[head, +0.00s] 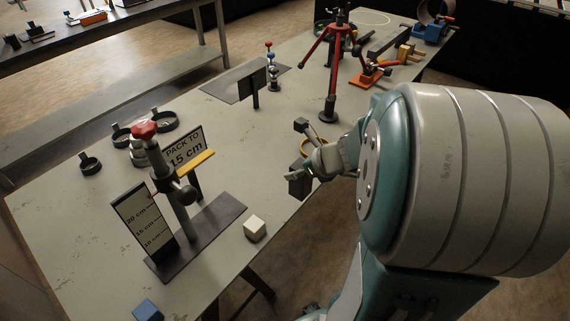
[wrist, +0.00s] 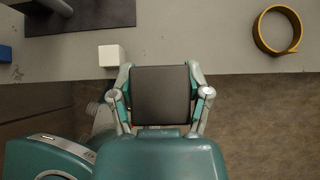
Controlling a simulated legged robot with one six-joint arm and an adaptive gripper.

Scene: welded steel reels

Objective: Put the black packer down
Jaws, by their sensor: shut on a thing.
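My gripper (head: 312,165) is shut on the black packer (head: 299,184), a dark block. In the wrist view my gripper (wrist: 160,92) has one finger on each side of the black packer (wrist: 160,98). The packer is held near the table's front edge and, in the wrist view, appears mostly over the floor. A height stand with a red knob (head: 144,130) and a yellow pointer (head: 195,163) stands on a dark base plate (head: 222,218) to the left. Beside it are a scale board (head: 142,221) and a sign reading "PACK TO 15 cm" (head: 187,146).
A white cube (head: 255,229) sits by the base plate, and a blue cube (head: 147,310) lies at the near edge. A yellow ring (wrist: 277,30) lies near the table edge. A red tripod (head: 332,70) stands farther back. Bare tabletop (head: 245,150) lies left of my gripper.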

